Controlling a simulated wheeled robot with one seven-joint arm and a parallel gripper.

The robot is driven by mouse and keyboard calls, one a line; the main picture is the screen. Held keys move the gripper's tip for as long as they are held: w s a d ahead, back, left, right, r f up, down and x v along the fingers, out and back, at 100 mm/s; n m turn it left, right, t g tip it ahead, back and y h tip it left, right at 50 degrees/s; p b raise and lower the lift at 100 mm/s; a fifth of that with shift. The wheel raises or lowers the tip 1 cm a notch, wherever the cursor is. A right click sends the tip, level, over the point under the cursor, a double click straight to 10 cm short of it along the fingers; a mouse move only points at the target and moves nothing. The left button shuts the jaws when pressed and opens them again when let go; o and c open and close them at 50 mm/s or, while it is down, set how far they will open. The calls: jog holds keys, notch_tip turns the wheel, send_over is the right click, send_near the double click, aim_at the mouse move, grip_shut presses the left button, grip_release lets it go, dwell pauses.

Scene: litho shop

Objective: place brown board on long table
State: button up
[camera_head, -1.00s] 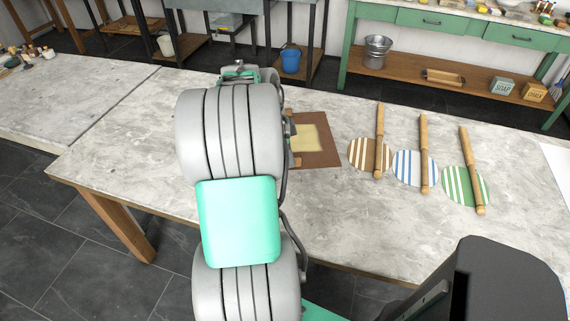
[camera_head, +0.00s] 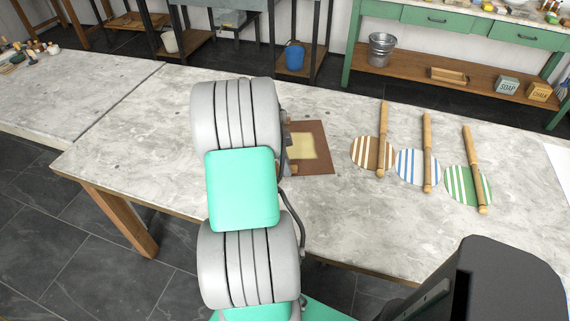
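The brown board (camera_head: 321,163), with a pale yellow panel (camera_head: 302,145) on it, lies on or just above the long marble-topped table (camera_head: 345,220), right of my arm. Its left part is hidden behind my arm. A small dark part of my gripper or wrist shows at the board's left edge, but the fingertips are hidden. I cannot tell whether my gripper holds the board or touches it.
Three striped discs, brown (camera_head: 364,153), blue (camera_head: 408,166) and green (camera_head: 458,184), lie right of the board, each with a wooden rolling pin across it. A green bench (camera_head: 420,77) stands behind.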

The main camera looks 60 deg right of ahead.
jog(key=shift+o, duration=0.4)
jog(key=shift+r, duration=0.25)
jog(key=v, duration=1.2)
jog(key=w+a+r+n+t, duration=0.2)
jog(key=w+a+n, duration=0.6)
jog(key=a, duration=0.2)
jog(key=w+a+n+t, duration=0.1)
jog(key=w+a+n, duration=0.1)
jog(key=a+n, duration=0.55)
jog(key=w+a+n+t, duration=0.15)
jog(key=a+n, duration=0.25)
jog(key=a, duration=0.6)
jog(key=s+a+f+n+t+y, duration=0.1)
jog(key=s+a+f+n, duration=0.1)
jog(key=a+n, duration=0.8)
jog(key=s+a, duration=0.1)
jog(key=a, duration=0.3)
jog(key=shift+s+a+f+y, duration=0.15)
jog(key=shift+s+y, duration=0.1)
jog(key=shift+y, duration=0.15)
jog(key=shift+r+n+p, duration=0.25)
jog(key=shift+r+p, duration=0.8)
jog(key=shift+p, duration=0.1)
